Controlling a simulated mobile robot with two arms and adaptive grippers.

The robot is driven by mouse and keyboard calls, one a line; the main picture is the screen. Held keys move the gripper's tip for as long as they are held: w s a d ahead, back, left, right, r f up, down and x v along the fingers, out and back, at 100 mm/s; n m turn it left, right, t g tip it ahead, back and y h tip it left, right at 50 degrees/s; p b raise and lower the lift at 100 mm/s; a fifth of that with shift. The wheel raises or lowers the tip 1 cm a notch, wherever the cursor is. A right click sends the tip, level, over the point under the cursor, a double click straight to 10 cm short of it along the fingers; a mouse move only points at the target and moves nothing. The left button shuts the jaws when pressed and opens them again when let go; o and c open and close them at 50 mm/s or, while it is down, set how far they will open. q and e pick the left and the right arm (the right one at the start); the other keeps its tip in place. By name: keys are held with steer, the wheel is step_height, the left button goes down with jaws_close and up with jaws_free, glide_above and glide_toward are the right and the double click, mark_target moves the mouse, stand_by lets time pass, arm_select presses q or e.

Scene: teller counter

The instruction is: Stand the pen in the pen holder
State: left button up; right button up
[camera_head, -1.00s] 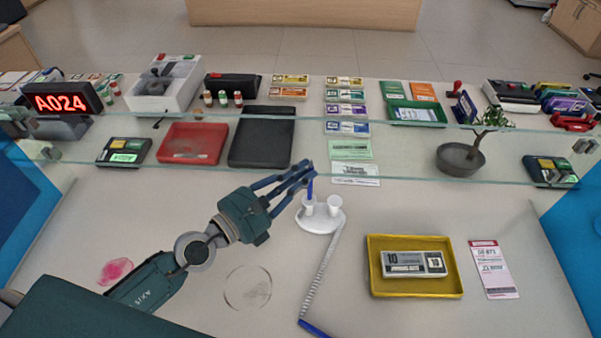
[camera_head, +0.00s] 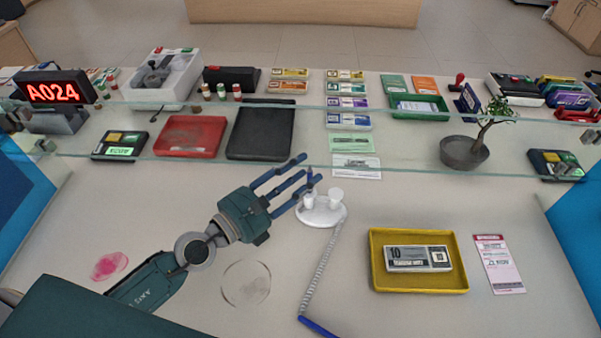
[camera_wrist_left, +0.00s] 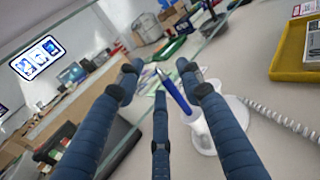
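The pen holder (camera_head: 322,217) is a white base with two small cups on the counter. A blue pen (camera_wrist_left: 173,92) stands tilted with its lower end in the left cup (camera_wrist_left: 199,131); in the head view it is mostly hidden by my fingers. My left gripper (camera_head: 307,168) has its fingers spread just left of and over the holder, beside the pen. In the wrist view (camera_wrist_left: 160,80) the fingers are apart, with the pen between them and no clear grip on it. A second blue pen (camera_head: 317,327) lies at the front edge on a coiled cord. My right gripper is not in view.
A yellow tray (camera_head: 376,284) with a boxed item (camera_head: 418,258) and a pink slip (camera_head: 498,263) lie to the right. A glass edge (camera_head: 400,174) crosses behind the holder. A clear disc (camera_head: 246,283) and pink smear (camera_head: 110,266) lie front left.

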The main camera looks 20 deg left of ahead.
arm_select(q)
steer(key=shift+s, duration=0.1)
steer(key=v, duration=1.1)
steer(key=shift+s+a, duration=0.3)
stand_by(0.7)
